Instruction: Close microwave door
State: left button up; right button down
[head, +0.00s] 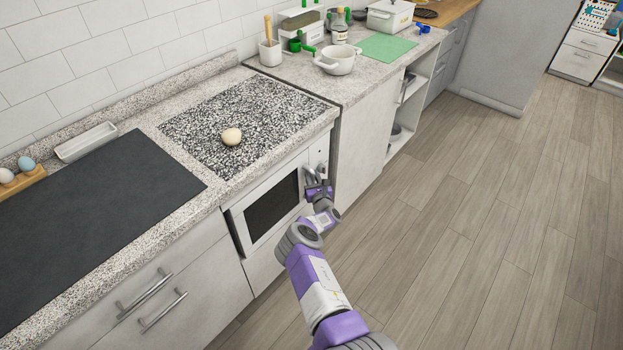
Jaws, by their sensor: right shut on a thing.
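The white microwave (250,240) with a dark window is built in below the counter. Its door (272,211) looks nearly flush with the cabinet front, and a dark line shows along its left side. I cannot tell whether it is fully closed. My right gripper (316,183) is at the right side of the microwave front, by the control panel with knobs (322,167). It is shut on the door at its right edge; the fingers partly hide the exact contact. My left gripper is not in view.
A round pale item (231,137) lies on the speckled counter panel (250,110) above the microwave. Drawers with bar handles (163,311) are at left, and a cabinet door (362,142) is at right. The wooden floor (470,220) is clear.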

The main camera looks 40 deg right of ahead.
jog(key=c, duration=1)
grip_release()
jog(key=shift+w+a, duration=0.2)
jog(key=shift+a, duration=0.1)
jog(key=p+v, duration=0.1)
jog(key=v, duration=0.2)
jog(key=p+v, duration=0.2)
jog(key=v, duration=0.1)
jog(key=shift+s, duration=0.4)
jog(key=shift+s+a+p, duration=0.1)
jog(key=shift+s+p, duration=0.25)
jog(key=shift+s, duration=0.15)
